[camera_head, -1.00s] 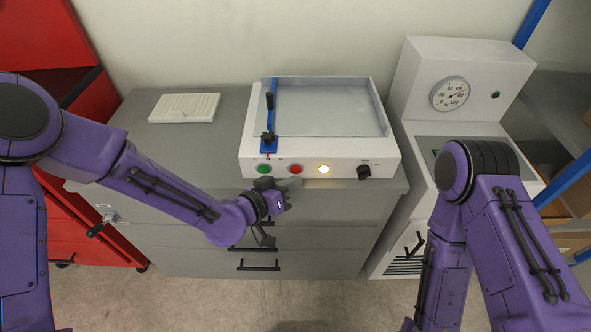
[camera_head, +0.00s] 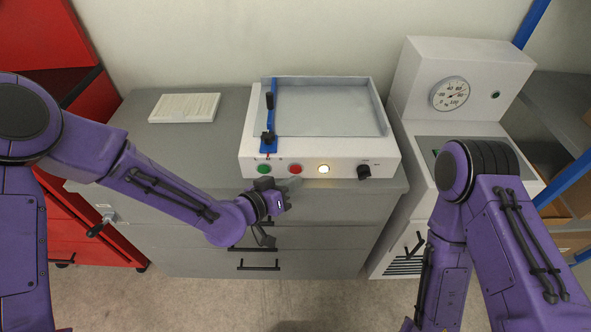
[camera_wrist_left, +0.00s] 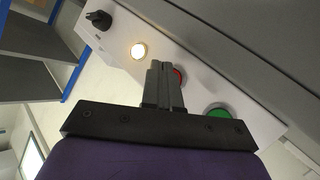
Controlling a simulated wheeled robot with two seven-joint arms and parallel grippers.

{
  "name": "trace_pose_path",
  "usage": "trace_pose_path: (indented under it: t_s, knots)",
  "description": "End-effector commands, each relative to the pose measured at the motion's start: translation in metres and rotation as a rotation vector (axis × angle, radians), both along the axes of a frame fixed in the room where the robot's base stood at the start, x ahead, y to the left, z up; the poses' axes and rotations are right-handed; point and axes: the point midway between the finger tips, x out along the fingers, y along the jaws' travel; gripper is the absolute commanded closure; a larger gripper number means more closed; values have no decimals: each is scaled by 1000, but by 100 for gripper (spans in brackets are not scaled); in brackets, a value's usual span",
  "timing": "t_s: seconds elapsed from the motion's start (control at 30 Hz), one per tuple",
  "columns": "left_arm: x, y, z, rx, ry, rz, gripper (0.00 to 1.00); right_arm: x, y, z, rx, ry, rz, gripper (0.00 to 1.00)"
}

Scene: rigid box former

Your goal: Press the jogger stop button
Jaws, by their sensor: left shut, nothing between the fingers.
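The jogger (camera_head: 325,155) is a white box with a shallow open tray on top, standing on a grey cabinet. Its front panel carries a green button (camera_head: 264,169), a red button (camera_head: 295,169), a lit yellow-white lamp (camera_head: 323,169) and a black knob (camera_head: 363,172). My left gripper (camera_head: 283,190) is shut and empty, just in front of the panel near the red button. In the left wrist view its closed fingers (camera_wrist_left: 164,85) partly cover the red button (camera_wrist_left: 179,76); contact cannot be told. My right gripper is out of view.
A blue guide with black clamps (camera_head: 268,115) lies along the tray's left side. A white ribbed pad (camera_head: 184,107) lies on the grey cabinet (camera_head: 140,135). A white machine with a dial gauge (camera_head: 450,94) stands at the right, and red cabinets (camera_head: 40,40) at the left.

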Motion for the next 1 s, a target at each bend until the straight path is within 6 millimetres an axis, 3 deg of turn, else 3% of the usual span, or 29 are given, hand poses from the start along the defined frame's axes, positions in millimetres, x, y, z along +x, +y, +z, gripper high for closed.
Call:
trace_pose_path:
  t_s: [1.0]
  knots:
    - [8, -1, 0, 1, 1, 0, 100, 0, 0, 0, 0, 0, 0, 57]
